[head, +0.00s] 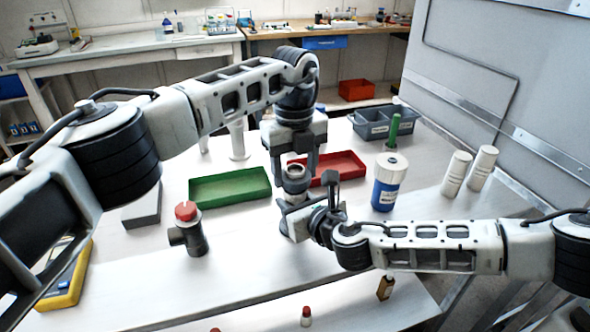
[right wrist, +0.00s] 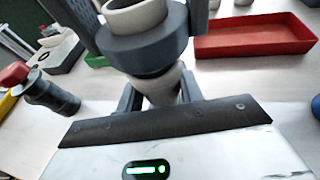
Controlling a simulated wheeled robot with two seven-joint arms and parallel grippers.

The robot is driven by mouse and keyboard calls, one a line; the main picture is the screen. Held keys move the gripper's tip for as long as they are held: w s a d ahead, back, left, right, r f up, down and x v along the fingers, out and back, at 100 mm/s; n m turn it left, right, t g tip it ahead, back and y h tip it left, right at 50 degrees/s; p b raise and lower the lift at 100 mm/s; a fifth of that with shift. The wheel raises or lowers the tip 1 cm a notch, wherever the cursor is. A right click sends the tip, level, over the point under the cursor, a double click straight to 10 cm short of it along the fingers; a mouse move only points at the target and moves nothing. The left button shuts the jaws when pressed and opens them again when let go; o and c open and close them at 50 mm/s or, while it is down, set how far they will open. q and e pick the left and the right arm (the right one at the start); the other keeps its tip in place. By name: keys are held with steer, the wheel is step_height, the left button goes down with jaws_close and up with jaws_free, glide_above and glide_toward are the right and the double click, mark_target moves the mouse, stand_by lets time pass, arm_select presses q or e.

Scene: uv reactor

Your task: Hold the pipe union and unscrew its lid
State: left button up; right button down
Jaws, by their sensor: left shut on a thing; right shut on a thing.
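The pipe union (head: 295,172) stands upright mid-table in the head view, between my two grippers. In the right wrist view its light grey body (right wrist: 163,88) tapers below a dark grey ring-shaped lid (right wrist: 145,47), with a pale open pipe end on top. My left gripper (head: 296,163) points down from above, its fingers on either side of the lid, shut on it. My right gripper (right wrist: 160,98) comes in from the right, lower down, shut on the body. In the head view, my right gripper (head: 298,205) hides the lower part of the union.
A green tray (head: 230,201) and a red tray (head: 350,158) lie behind. A dark pipe fitting with a red cap (head: 188,232) stands at left. A blue-and-white bottle (head: 389,183), white cylinders (head: 456,174) and a grey bin (head: 375,135) are at right. The front table is mostly clear.

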mark_target(295, 169)
arm_select(q)
steer(key=shift+r, duration=2)
arm_select(e)
steer(key=c, duration=0.8)
jaws_free()
steer(key=shift+c, duration=0.2)
